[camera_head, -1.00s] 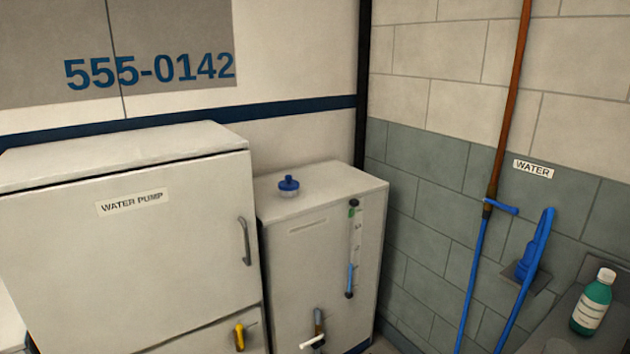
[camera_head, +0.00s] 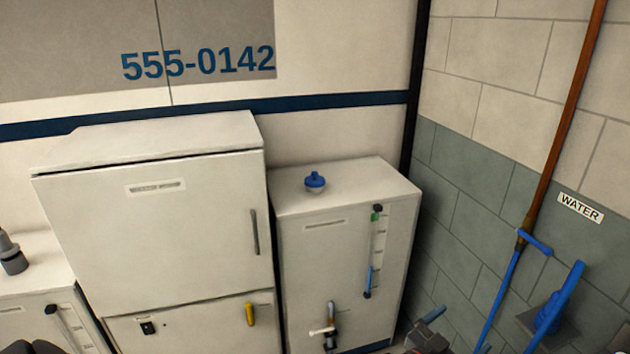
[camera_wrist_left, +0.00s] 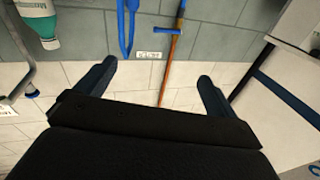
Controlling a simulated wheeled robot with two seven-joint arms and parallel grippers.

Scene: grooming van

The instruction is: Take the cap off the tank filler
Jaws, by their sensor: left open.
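The blue cap (camera_head: 315,180) sits on the pale filler neck on top of the white tank (camera_head: 301,267), towards its back left. The tank has a level gauge (camera_head: 373,251) and a white-handled tap (camera_head: 322,331) on its front. My left gripper (camera_head: 430,325) shows only in part at the bottom edge of the head view, low and to the right of the tank, apart from the cap. In the left wrist view its two fingers (camera_wrist_left: 157,72) are spread with nothing between them. The cap is not seen there. My right gripper is not in view.
A tall white cabinet (camera_head: 165,220) stands left of the tank, higher than it. A brown pipe (camera_head: 565,130) and blue hose (camera_head: 500,300) are on the right wall. A teal bottle (camera_wrist_left: 45,20) shows in the wrist view. The space above the cap is clear.

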